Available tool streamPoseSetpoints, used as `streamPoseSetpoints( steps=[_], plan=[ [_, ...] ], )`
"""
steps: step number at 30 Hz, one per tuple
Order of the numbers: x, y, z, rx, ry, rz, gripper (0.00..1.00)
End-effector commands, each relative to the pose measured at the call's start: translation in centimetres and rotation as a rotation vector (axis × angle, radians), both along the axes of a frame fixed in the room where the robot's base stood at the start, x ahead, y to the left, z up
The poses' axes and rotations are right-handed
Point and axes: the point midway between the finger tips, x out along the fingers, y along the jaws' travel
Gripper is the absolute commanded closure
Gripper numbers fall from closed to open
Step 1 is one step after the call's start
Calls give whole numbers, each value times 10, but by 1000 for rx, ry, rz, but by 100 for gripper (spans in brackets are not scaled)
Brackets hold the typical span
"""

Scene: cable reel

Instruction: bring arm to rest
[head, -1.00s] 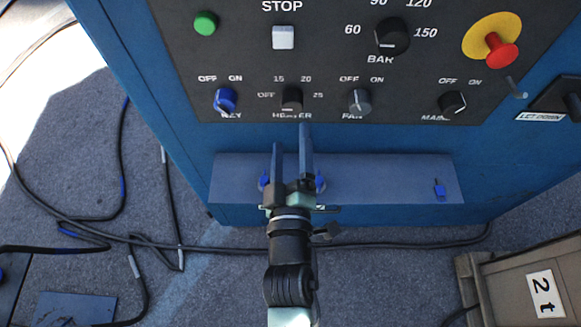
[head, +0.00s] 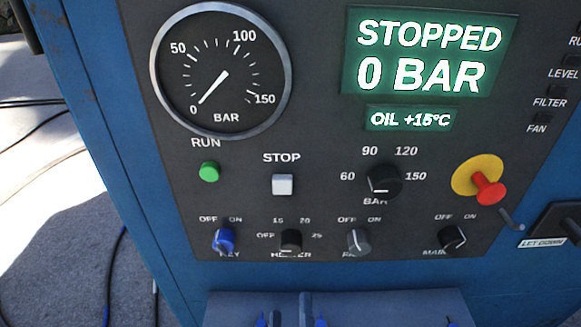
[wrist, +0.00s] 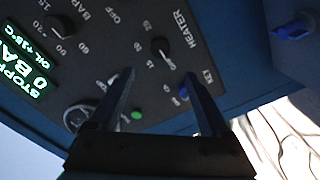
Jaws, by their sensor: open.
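My gripper (head: 290,311) shows only by its fingertips at the bottom edge of the head view, in front of the shelf below the control panel. In the wrist view my gripper (wrist: 157,82) is open, its two fingers apart with nothing between them. The fingers point toward the dark control panel (head: 330,220), near the blue key switch (head: 223,240) and the heater knob (head: 291,241). I cannot tell the exact distance to the panel. The rest of my arm is out of the head view.
The display (head: 428,52) reads STOPPED, 0 BAR and OIL +15°C. The gauge (head: 221,72) needle is at 0. A green run button (head: 209,171), a white stop button (head: 283,184) and a red emergency button (head: 489,190) stick out. The shelf (head: 400,308) juts out below.

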Motion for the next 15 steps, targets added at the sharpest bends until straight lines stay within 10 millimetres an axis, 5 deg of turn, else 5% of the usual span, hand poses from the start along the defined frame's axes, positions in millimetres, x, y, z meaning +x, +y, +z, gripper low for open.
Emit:
streamPoseSetpoints(
  steps=[4,7,15],
  plan=[
    [11,-2,20,31,-34,-8,19],
    [32,-5,65,105,-108,-20,19],
    [71,-14,258,436,-397,18,19]
  ],
)
